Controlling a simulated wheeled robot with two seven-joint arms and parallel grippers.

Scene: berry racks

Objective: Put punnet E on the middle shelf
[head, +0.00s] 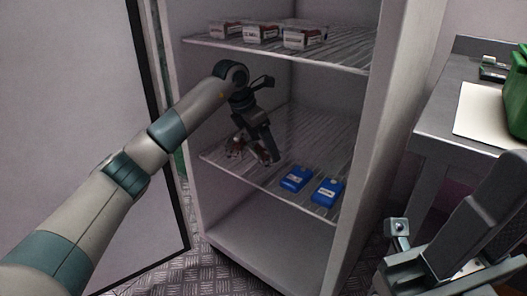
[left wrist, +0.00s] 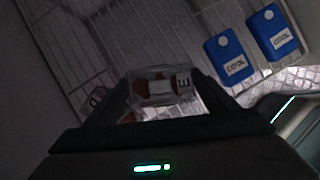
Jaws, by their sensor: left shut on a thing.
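Punnet E (left wrist: 162,90) is a clear box of red berries with a white label marked E. My left gripper (left wrist: 155,108) is shut on it, with one finger on each side. In the head view, my left gripper (head: 258,148) reaches into the open cabinet, at the left of the middle shelf (head: 305,155). The punnet is mostly hidden there, and I cannot tell whether it touches the shelf wires. Another punnet (left wrist: 95,98) stands left of it in the left wrist view, partly hidden. My right gripper (head: 445,250) shows at the lower right; its jaw opening is unclear.
Two blue cool packs (head: 296,179) lie on the middle shelf's right front. Several punnets (head: 262,33) stand on the top shelf (head: 340,57). The cabinet's right wall (head: 385,110) is close by. A steel table (head: 440,120) with a green crate (head: 516,95) stands at right.

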